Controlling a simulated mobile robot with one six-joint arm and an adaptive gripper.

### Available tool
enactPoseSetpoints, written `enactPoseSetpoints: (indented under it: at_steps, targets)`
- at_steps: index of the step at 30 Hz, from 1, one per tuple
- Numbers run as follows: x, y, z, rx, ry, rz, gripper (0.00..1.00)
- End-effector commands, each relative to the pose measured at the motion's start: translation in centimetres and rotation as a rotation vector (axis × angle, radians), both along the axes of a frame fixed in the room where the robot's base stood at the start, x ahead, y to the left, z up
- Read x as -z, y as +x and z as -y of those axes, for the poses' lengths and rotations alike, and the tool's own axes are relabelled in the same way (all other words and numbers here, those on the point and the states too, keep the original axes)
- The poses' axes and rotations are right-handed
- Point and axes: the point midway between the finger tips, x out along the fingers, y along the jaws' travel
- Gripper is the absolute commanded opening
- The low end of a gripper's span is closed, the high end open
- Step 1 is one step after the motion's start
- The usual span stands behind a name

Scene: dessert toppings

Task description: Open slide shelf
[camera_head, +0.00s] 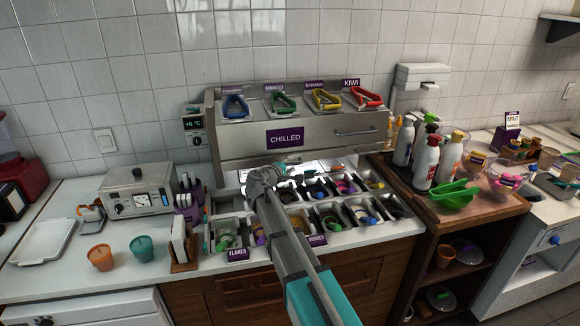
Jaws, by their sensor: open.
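The slide shelf is most likely the steel front marked CHILLED (235,143), at the back of the counter, with a bar handle (355,132) at its right. Its front stands upright above an opening; I cannot tell how far it is slid. My arm reaches up from the bottom centre, and its wrist is in front of the unit's lower left. My gripper (312,170) is small and partly hidden by the wrist. It is open, below the CHILLED front, with no visible contact with the handle.
Trays of toppings (330,215) fill the counter below the unit. Coloured tongs (325,99) lie on top of it. Bottles (425,160) and a green bowl (455,196) stand at right. Two cups (142,248) and a steel appliance (138,190) stand at left.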

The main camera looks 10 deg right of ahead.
Motion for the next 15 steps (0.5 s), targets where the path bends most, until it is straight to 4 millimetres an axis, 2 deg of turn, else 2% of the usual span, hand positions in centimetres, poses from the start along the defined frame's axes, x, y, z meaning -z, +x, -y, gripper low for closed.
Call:
enactPoseSetpoints:
  at_steps: [10, 15]
  targets:
    - [0.02, 0.11, 0.10, -0.001, 0.000, 0.000, 0.48]
    - [0.02, 0.11, 0.09, -0.001, 0.000, 0.000, 0.16]
